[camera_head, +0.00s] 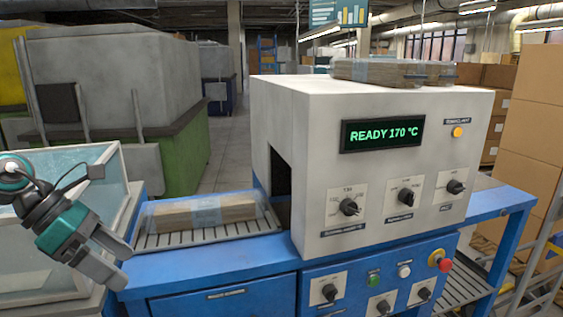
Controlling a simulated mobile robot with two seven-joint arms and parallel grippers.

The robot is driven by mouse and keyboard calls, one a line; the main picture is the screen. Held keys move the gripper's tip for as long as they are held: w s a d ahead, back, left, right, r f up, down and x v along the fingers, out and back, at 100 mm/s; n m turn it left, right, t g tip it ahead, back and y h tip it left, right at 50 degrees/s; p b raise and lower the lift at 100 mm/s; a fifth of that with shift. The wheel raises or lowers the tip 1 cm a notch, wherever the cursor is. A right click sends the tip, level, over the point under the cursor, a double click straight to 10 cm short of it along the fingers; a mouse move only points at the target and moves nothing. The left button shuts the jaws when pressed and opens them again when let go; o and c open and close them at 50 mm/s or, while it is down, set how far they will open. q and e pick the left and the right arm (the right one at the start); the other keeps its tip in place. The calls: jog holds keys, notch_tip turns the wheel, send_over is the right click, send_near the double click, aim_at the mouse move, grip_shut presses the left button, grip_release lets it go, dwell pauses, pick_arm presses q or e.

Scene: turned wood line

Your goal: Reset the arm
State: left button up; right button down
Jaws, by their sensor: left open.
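My left arm comes in from the left edge with teal and grey links. My left gripper (110,261) is open and empty, pointing down to the right over the front left corner of the blue bench. It is in front of and left of a film-wrapped wood bundle (205,212), and apart from it. The bundle lies on the roller infeed (190,239) before the dark opening of the white shrink machine (290,110). The machine's display (383,134) reads "READY 170 °C". My right gripper is not in view.
A clear-walled bin (75,170) stands behind my left arm. The blue bench (220,263) carries knobs and a red button (445,265). Wrapped bundles (380,71) lie on top of the machine. Cardboard boxes (530,130) are stacked at the right. The aisle (229,155) behind is clear.

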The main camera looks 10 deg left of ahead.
pick_arm(q)
jog(key=w+d+f+n+t+h+p, duration=0.1)
jog(key=d+f+n+t, duration=0.45)
jog(key=n, duration=0.65)
jog(key=w+d+f+n+t+h+p, duration=0.1)
jog(key=d+f+n+t, duration=0.2)
jog(key=f+n+t, duration=0.65)
jog(key=s+d+f+n+g+y, duration=0.3)
jog(key=s+d+f+n, duration=0.1)
jog(key=n, duration=0.7)
jog(key=s+d+f+n+g+y+p, duration=0.1)
jog(key=s+d+f+n+g+y, duration=0.3)
jog(key=f+n, duration=0.5)
jog(key=s+n, duration=0.2)
jog(key=shift+s+d+f, duration=0.25)
jog(key=shift+s+d, duration=0.15)
